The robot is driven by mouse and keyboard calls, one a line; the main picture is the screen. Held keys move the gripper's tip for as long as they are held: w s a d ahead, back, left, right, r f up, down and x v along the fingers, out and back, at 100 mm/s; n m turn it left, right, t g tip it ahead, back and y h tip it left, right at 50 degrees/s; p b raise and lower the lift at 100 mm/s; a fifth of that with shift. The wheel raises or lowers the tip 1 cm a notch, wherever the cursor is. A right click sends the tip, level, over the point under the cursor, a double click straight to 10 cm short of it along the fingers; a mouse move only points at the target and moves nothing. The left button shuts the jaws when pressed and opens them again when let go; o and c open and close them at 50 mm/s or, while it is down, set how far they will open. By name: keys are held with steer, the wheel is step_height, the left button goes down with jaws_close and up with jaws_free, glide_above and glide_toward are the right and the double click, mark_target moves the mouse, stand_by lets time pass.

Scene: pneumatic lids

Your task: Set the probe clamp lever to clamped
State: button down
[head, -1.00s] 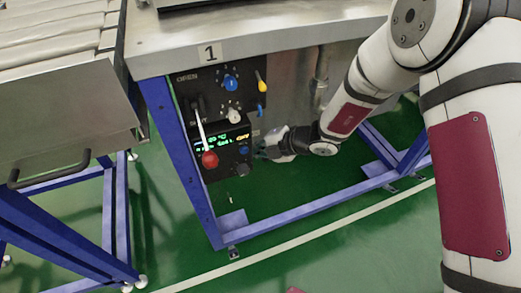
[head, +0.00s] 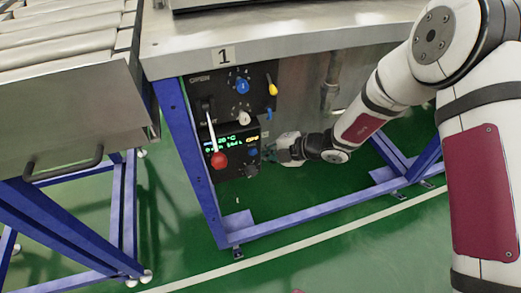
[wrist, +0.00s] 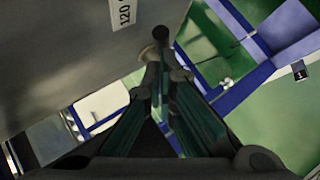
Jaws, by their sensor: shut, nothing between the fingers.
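A dark lever-like part with a rounded end (wrist: 160,36) sticks out beside a grey metal wall in the wrist view. It lies just beyond my fingertips, and I cannot tell if they touch it. I cannot tell if this is the probe clamp lever; no label for it is readable. My gripper (wrist: 163,78) is shut and empty, its two greenish fingers converging toward this part. In the head view my gripper (head: 270,150) is low at the right side of the black control panel (head: 258,74), and its fingertips are small and unclear.
Green floor (head: 330,265) is open in front.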

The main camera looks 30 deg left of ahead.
steer(key=shift+w+d+f+m+g+y+p, duration=0.2)
steer(key=shift+f+m+g+y+p, duration=0.1)
steer(key=shift+g+y, duration=0.1)
steer(key=f+y, duration=0.1)
steer(key=f+m+g+y+b, duration=0.1)
steer(key=w+f+m+g+y, duration=0.1)
steer(key=y, duration=0.1)
steer(key=shift+d+f+b, duration=0.3)
steer(key=shift+f+b, duration=0.05)
steer(key=shift+s+f, duration=0.1)
steer(key=shift+f, duration=0.2)
stand_by(1.6)
